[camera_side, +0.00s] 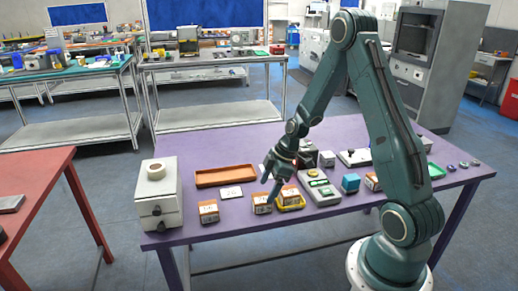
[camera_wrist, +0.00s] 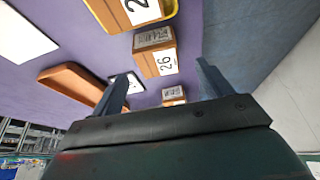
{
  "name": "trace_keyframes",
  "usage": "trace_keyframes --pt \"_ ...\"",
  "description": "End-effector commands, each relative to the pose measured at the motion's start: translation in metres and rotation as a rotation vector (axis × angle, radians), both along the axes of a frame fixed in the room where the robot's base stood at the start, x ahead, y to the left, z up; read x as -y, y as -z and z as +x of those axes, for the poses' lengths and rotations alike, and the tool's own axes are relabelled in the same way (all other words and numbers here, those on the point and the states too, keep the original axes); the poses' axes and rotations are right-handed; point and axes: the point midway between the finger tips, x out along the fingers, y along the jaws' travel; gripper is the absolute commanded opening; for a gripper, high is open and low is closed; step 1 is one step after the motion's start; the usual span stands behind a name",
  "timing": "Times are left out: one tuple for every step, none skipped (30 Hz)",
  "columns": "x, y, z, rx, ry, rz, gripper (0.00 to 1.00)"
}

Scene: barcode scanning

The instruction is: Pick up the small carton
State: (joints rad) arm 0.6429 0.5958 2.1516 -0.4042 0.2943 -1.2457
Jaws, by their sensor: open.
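Several small brown cartons with white labels stand on the purple table. One carton (camera_side: 262,204) stands just left of the yellow tray; in the wrist view this carton (camera_wrist: 152,40) has a "26" label and lies ahead, between the lines of my fingers. Another carton (camera_side: 208,212) is farther left and also shows in the wrist view (camera_wrist: 173,93). A third carton (camera_side: 289,194) sits in the yellow tray (camera_side: 292,208). My gripper (camera_side: 269,186) points down above and beside the middle carton. Its fingers (camera_wrist: 163,69) are apart with nothing between them. Contact is not visible.
An orange tray (camera_side: 225,176) and a white card (camera_side: 231,192) lie behind the cartons. A white drawer box (camera_side: 161,198) with a tape roll stands at the left. A grey device (camera_side: 320,190), a blue cube (camera_side: 350,183) and another carton (camera_side: 373,181) are to the right.

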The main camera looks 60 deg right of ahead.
Motion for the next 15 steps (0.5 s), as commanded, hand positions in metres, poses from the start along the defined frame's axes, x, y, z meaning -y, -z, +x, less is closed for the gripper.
trace_keyframes --pt "-0.001 0.003 0.001 -0.001 0.0 0.001 0.78" --pt "-0.001 0.003 0.001 0.0 0.0 0.0 0.78" --pt "-0.001 0.004 0.001 0.001 0.0 -0.001 0.78" --pt "-0.001 0.004 0.001 0.001 0.001 -0.001 0.78" --pt "-0.001 0.004 0.001 0.001 0.001 -0.001 0.78" --pt "-0.001 0.004 0.002 0.001 0.001 -0.001 0.78" --pt "-0.001 0.004 0.002 0.001 0.001 -0.001 0.78" --pt "-0.001 0.004 0.002 0.001 0.001 -0.001 0.78" --pt "-0.001 0.005 0.002 0.001 0.001 -0.001 0.78" --pt "-0.001 0.005 0.002 0.001 0.0 -0.001 0.78" --pt "-0.001 0.006 0.002 0.001 0.0 -0.001 0.78" --pt "-0.002 0.007 0.003 0.001 0.0 -0.001 0.78" --pt "-0.002 0.009 0.003 0.0 0.0 0.0 0.78" --pt "-0.003 0.011 0.004 -0.001 0.0 -0.001 0.78" --pt "-0.003 0.014 0.005 -0.001 0.0 0.0 0.78"
